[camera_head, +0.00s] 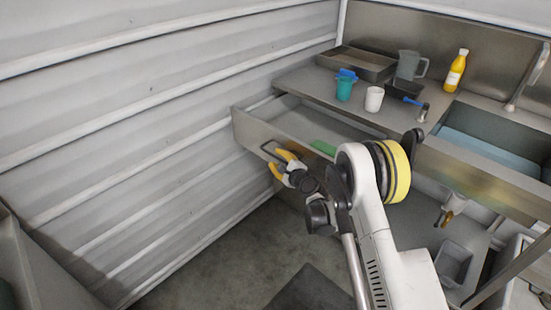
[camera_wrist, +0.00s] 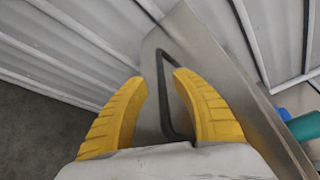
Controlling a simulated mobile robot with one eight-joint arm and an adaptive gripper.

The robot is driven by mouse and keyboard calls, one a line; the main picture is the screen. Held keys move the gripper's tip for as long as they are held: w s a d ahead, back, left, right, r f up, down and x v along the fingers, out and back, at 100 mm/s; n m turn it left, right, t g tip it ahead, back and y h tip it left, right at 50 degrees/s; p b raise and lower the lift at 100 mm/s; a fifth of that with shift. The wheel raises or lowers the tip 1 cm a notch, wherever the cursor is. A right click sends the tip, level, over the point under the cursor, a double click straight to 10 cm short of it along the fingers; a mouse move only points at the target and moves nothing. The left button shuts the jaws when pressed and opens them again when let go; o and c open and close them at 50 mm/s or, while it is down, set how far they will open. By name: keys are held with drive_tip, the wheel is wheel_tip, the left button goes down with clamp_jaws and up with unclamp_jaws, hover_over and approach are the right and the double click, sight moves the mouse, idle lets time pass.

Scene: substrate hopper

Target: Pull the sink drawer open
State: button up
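The sink drawer (camera_head: 247,132) is a grey metal drawer under the left part of the counter. It stands pulled out, with its interior visible from above. Its dark bar handle (camera_head: 268,150) is on the front face and also shows in the wrist view (camera_wrist: 162,85). My gripper (camera_head: 284,162) has yellow fingers and is at the handle. In the wrist view my gripper (camera_wrist: 160,90) has its fingers apart, with part of the handle between them, nearer the right finger. I cannot tell whether a finger touches the bar.
A green item (camera_head: 322,147) lies in the drawer. On the counter (camera_head: 318,85) stand a teal cup (camera_head: 344,90), a white cup (camera_head: 374,99), a grey jug (camera_head: 408,65) and a yellow bottle (camera_head: 455,72). A corrugated wall (camera_head: 150,110) runs close along the left. Floor is open below.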

drive_tip(key=v, duration=0.6)
drive_tip(key=shift+s+d, duration=0.15)
drive_tip(key=shift+s, duration=0.05)
drive_tip(key=shift+r, duration=0.15)
drive_tip(key=s+d+r+n+g+h, duration=0.1)
drive_tip(key=s+d+r+n, duration=0.15)
drive_tip(key=r, duration=0.35)
drive_tip(key=s+d+r+n, duration=0.1)
drive_tip(key=r+n, duration=0.2)
drive_tip(key=r, duration=0.4)
drive_tip(key=s+d+r+n+g+h, duration=0.2)
drive_tip(key=s+d+r+n, duration=0.35)
drive_tip(key=s+r, duration=0.35)
drive_tip(key=s+d+n+g+h, duration=0.1)
drive_tip(key=s+d, duration=0.3)
drive_tip(key=s, duration=0.5)
drive_tip(key=s+d+n+g+h, duration=0.1)
drive_tip(key=s+d+n+h, duration=0.1)
drive_tip(key=s+d, duration=0.3)
drive_tip(key=s+d+f+n+g+h, duration=0.1)
drive_tip(key=s+d, duration=0.4)
drive_tip(key=s, duration=0.9)
drive_tip(key=n+h, duration=0.1)
drive_tip(key=n, duration=0.1)
drive_tip(key=shift+d+n, duration=0.15)
drive_tip(key=shift+n, duration=0.25)
